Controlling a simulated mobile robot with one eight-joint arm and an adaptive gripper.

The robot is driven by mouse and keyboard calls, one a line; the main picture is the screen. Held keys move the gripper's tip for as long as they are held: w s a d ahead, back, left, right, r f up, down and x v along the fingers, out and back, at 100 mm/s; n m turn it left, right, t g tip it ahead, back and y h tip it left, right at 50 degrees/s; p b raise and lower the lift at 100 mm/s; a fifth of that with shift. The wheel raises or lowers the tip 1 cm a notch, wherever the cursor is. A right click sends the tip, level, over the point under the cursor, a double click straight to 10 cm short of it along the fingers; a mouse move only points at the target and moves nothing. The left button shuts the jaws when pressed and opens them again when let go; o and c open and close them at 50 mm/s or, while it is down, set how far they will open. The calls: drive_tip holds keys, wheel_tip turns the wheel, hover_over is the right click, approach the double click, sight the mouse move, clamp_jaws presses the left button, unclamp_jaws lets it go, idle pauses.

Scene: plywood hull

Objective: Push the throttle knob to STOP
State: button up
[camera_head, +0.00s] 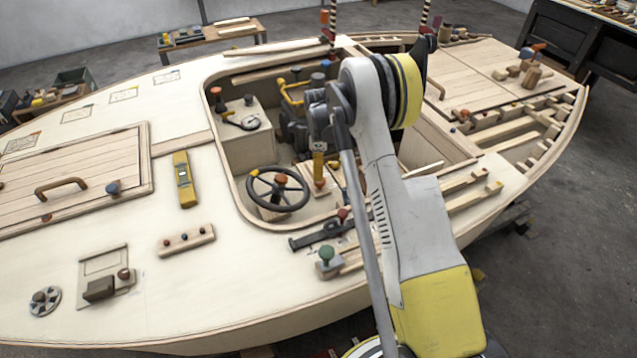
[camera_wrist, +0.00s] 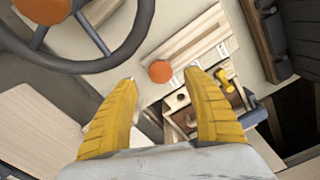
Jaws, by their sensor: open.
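An orange round knob (camera_wrist: 160,71), which looks like the throttle knob, sits on a pale wooden board (camera_wrist: 195,42) with a long slot and small light labels in the wrist view. The label text is too small to read. My gripper (camera_wrist: 164,85) is open and empty, its two yellow fingers spread with the knob between and beyond the tips. I cannot tell how far above the knob they are.
The steering wheel's dark rim (camera_wrist: 102,47) is close on the left in the wrist view. A small open wooden box (camera_wrist: 180,115) and a yellow knob (camera_wrist: 227,79) lie near the right finger. A green-knobbed block (camera_head: 327,262) stands on the near deck.

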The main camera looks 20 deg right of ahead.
sight(320, 184)
wheel_tip(320, 184, down, 6)
drive_tip(key=shift+r+b, duration=0.15)
drive_tip(key=shift+b, duration=0.7)
clamp_jaws()
